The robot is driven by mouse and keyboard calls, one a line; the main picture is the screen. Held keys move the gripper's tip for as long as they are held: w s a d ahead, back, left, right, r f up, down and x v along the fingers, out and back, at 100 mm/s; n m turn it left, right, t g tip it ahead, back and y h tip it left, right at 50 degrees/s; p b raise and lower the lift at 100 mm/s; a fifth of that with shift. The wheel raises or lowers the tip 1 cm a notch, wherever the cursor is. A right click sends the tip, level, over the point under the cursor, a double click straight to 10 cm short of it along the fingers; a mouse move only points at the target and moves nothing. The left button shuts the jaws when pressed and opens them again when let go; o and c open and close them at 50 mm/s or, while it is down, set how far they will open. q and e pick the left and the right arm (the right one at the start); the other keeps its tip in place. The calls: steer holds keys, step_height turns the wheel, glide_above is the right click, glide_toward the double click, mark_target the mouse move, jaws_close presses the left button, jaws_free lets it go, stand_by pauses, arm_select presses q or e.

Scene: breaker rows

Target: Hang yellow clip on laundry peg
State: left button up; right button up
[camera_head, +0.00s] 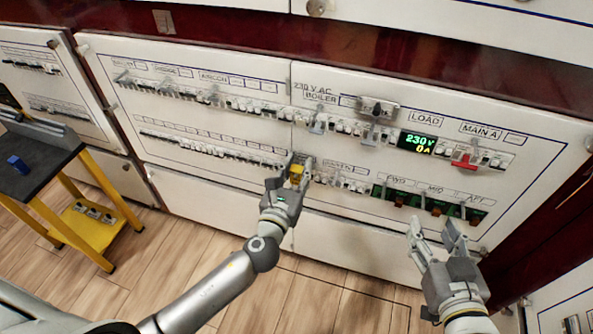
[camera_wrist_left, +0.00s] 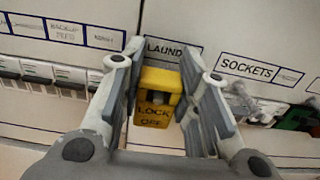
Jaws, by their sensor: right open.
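The yellow clip (camera_wrist_left: 157,97), marked "LOCK OFF", sits between the fingers of my left gripper (camera_wrist_left: 162,70), right at the panel below the partly covered "LAUND…" label (camera_wrist_left: 170,48). In the head view the clip (camera_head: 296,172) shows between the fingers of my left gripper (camera_head: 299,163), at the lower breaker row. The fingers lie close along both sides of the clip and appear shut on it. The laundry peg is hidden behind the clip and fingers; I cannot tell whether they touch. My right gripper (camera_head: 436,232) is open and empty, in front of the panel's lower right.
Breakers (camera_wrist_left: 52,72) line the row left of the clip; a "SOCKETS" label (camera_wrist_left: 247,68) and grey breaker (camera_wrist_left: 240,100) are to its right. A red switch (camera_head: 464,161) is at the upper right. A yellow-framed cart (camera_head: 90,212) with a blue object (camera_head: 17,164) stands left.

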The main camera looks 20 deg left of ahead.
arm_select(q)
steer(key=o, duration=0.4)
steer(key=shift+o, duration=0.2)
steer(key=shift+s, duration=0.1)
steer(key=s, duration=1.1)
steer(key=shift+s+a, duration=0.2)
steer(key=shift+s, duration=0.2)
